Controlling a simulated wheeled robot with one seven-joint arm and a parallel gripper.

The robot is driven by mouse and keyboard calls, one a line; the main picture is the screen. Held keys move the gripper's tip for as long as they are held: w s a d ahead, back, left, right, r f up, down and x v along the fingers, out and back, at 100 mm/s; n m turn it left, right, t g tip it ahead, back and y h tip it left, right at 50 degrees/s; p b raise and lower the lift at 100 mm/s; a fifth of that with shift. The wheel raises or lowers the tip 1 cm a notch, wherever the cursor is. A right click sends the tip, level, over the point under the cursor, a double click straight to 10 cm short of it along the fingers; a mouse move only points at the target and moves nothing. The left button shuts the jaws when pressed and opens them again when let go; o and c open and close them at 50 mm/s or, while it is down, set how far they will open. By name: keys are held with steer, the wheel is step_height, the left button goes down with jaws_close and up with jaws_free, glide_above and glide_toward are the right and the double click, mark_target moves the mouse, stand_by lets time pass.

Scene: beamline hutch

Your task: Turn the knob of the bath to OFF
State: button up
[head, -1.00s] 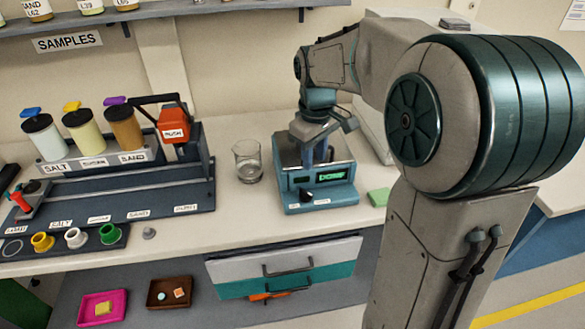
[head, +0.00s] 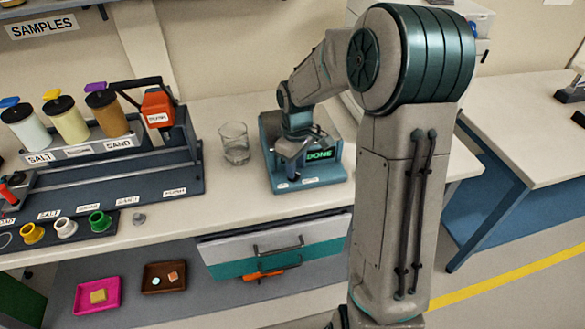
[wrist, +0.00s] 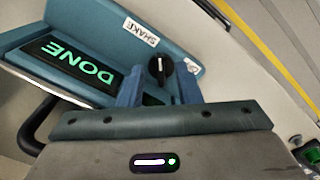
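The bath (head: 322,173) is a teal box on the bench, and its green display (head: 320,155) reads DONE. In the wrist view the display (wrist: 75,68) also reads DONE. The black knob (wrist: 159,70), with a light pointer mark, sits on the front panel near a SHAKE label (wrist: 139,32). My gripper (wrist: 159,88) is open, its two teal fingers apart with the knob between or just beyond their tips; contact is not clear. In the head view my gripper (head: 293,168) is at the bath's front left and hides the knob.
A glass beaker (head: 235,143) stands left of the bath. Farther left is the dispenser rack (head: 110,165) with several jars. Another table (head: 530,140) stands at the right, across a floor gap.

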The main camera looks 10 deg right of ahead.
steer(key=shift+f, duration=0.75)
